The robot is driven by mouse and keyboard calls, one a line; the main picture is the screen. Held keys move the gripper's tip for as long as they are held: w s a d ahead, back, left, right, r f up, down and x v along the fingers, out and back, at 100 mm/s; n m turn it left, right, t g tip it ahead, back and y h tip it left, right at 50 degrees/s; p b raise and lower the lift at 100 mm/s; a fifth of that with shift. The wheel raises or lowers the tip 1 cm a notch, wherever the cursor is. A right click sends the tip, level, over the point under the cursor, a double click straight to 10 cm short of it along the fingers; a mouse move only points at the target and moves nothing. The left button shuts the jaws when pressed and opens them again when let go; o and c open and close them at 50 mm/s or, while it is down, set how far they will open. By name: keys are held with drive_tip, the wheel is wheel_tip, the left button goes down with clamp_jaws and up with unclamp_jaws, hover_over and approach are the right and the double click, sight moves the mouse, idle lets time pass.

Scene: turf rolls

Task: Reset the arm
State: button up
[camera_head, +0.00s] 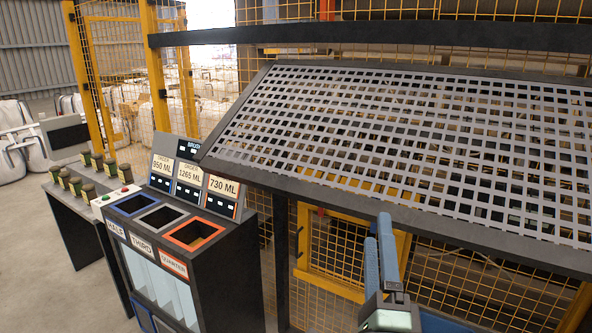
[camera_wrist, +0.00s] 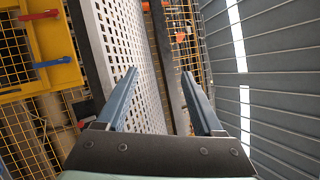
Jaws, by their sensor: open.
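My gripper (camera_head: 380,240) shows at the lower right of the head view, in front of the lower edge of a perforated grey panel (camera_head: 400,135). In the wrist view my gripper (camera_wrist: 160,80) has its two blue fingers spread wide apart with nothing between them. The perforated panel (camera_wrist: 118,60) shows behind the fingers, and I see no contact with it. No object is held.
A dark cabinet (camera_head: 235,265) with bins labelled HALF, THIRD and QUARTER stands left of centre, with order displays (camera_head: 190,180) behind. Several turf rolls (camera_head: 75,185) stand on a side table at the left. Yellow mesh fencing (camera_head: 340,250) lies behind the panel.

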drive_tip(key=s+a+r+n+t+y, duration=0.15)
drive_tip(key=a+r+n, duration=0.25)
drive_tip(key=r+n, duration=0.4)
drive_tip(key=s+a+r+n+t+y, duration=0.1)
drive_tip(key=s+a+r+n+y, duration=0.3)
drive_tip(key=r, duration=0.6)
drive_tip(key=s+a+r+n+t+h, duration=0.2)
drive_tip(key=s+a+r+n, duration=0.1)
drive_tip(key=s+r+n, duration=0.5)
wheel_tip(320, 180, up, 2)
drive_tip(key=shift+s+r+n+h, duration=0.1)
drive_tip(key=shift+s+n+h, duration=0.3)
drive_tip(key=shift+n, duration=0.1)
drive_tip(key=shift+a+t, duration=0.15)
drive_tip(key=shift+t, duration=0.1)
